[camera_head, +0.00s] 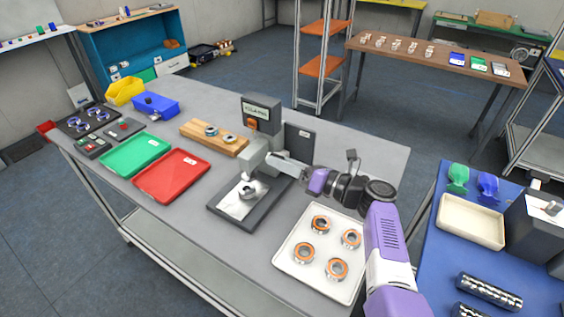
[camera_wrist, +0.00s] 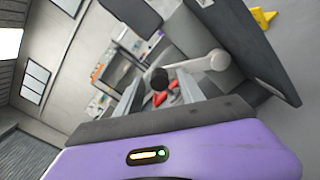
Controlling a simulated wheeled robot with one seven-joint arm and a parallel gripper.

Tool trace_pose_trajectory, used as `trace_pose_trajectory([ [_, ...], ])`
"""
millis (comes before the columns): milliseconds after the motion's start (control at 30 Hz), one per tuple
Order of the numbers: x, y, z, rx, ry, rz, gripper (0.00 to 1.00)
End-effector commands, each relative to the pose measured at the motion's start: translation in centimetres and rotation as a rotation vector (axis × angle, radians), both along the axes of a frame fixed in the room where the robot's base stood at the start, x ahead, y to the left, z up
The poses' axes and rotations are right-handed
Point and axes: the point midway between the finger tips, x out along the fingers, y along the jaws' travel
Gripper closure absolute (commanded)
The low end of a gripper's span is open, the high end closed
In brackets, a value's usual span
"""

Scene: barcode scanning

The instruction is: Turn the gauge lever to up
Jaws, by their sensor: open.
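The gauge (camera_head: 262,112) is a grey stand with a lit display, on the grey workbench. A metal ring part (camera_head: 249,190) sits on its bright base plate (camera_head: 232,206). In the wrist view, the gauge lever (camera_wrist: 190,63) is a light grey bar. My gripper (camera_wrist: 160,86) is open, with one finger on each side of the knob in the picture; I cannot tell if either touches. In the head view my gripper (camera_head: 283,164) reaches in from the right and covers much of the lever.
A white tray (camera_head: 283,258) with several orange-and-metal rings lies below my arm. A red tray (camera_head: 171,175), a green tray (camera_head: 135,153) and a wooden board (camera_head: 200,133) are left of the gauge. A dark panel (camera_head: 300,140) stands right behind it.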

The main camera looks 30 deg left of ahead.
Motion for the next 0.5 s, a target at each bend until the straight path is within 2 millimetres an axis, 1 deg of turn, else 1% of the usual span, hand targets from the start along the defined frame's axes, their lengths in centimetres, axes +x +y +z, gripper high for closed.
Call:
trace_pose_trajectory([
  [167,-0.1,-2.4,0.1,-0.001,0.0,-0.004,0.55],
  [300,-0.3,-4.8,0.0,-0.001,0.0,-0.004,0.55],
  [500,-0.5,-7.1,0.0,0.001,0.001,-0.003,0.55],
])
